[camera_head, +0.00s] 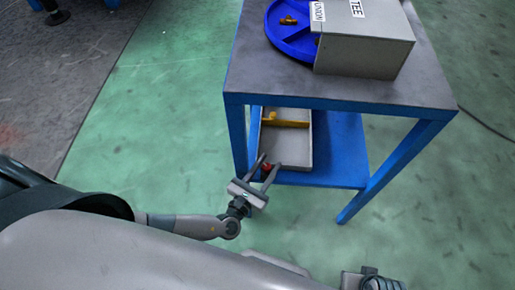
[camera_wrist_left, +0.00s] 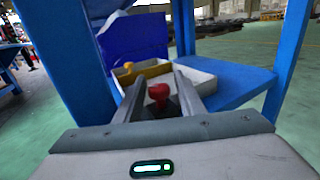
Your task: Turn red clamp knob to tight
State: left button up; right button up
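The red clamp knob (camera_wrist_left: 158,92) shows between the two fingers of my left gripper (camera_wrist_left: 160,88) in the left wrist view. In the head view it is a small red spot (camera_head: 266,167) at the near end of the grey tray (camera_head: 306,150) on the blue table's lower shelf. My left gripper (camera_head: 267,164) is open, its fingertips at the near edge of the tray and close around the knob. I cannot tell whether either finger touches it. A tight or loose mark on the knob cannot be made out. My right gripper's fingers do not show.
A yellow piece (camera_head: 285,122) lies across the tray, which also shows in the left wrist view. The blue table legs (camera_head: 236,140) stand close beside my left gripper. A grey box (camera_head: 365,45) and a blue round dish (camera_head: 290,38) sit on the tabletop. Green floor (camera_head: 150,130) at left is clear.

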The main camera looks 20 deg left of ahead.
pick_arm(q)
jog(key=shift+w+a+r+n+y, duration=0.1)
jog(key=shift+w+a+n+y, duration=0.05)
jog(key=shift+a+n+y, duration=0.2)
